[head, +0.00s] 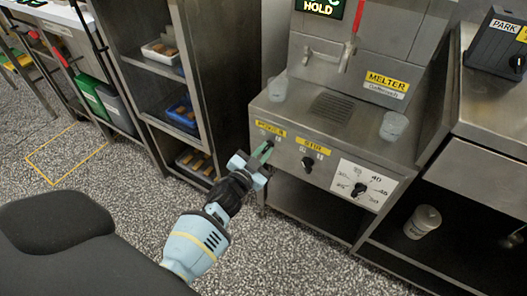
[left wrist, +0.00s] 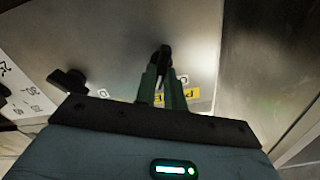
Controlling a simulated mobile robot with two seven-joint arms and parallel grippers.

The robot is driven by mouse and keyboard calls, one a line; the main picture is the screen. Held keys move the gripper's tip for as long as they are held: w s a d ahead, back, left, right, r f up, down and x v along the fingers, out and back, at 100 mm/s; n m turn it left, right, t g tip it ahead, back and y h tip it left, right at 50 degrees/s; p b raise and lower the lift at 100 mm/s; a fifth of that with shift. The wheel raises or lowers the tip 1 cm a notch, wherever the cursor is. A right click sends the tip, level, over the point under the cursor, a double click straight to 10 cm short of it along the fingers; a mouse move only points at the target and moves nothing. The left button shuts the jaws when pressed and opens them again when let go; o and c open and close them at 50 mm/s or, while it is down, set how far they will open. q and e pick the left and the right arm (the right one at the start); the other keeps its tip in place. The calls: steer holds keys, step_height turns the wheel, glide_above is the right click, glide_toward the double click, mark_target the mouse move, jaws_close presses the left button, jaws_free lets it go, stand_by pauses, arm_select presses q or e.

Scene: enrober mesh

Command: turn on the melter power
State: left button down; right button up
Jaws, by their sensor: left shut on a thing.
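The melter (head: 340,120) is a steel machine with a yellow MELTER label and a sloped front panel. My left gripper (head: 264,152) is at the leftmost control on that panel, just below a yellow label (head: 270,129). In the left wrist view its green fingers (left wrist: 164,82) are shut on a black knob (left wrist: 165,54), the power knob by its place beside a yellow label starting with P. The fingers hide most of the knob, so its setting cannot be read. My right gripper is not in view.
A second black knob (head: 307,164) and a dial (head: 359,189) with a numbered plate sit to the right on the panel. Clear cups (head: 393,126) stand on the melter top. A shelf rack (head: 206,70) stands close on the left. A lidded cup (head: 422,222) is below right.

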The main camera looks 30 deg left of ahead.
arm_select(q)
steer(key=shift+m, duration=0.6)
steer(key=c, duration=1.5)
jaws_free()
steer(key=s+p, duration=0.1)
steer(key=s, duration=0.7)
steer(key=shift+a, duration=0.1)
steer(key=shift+f, duration=0.1)
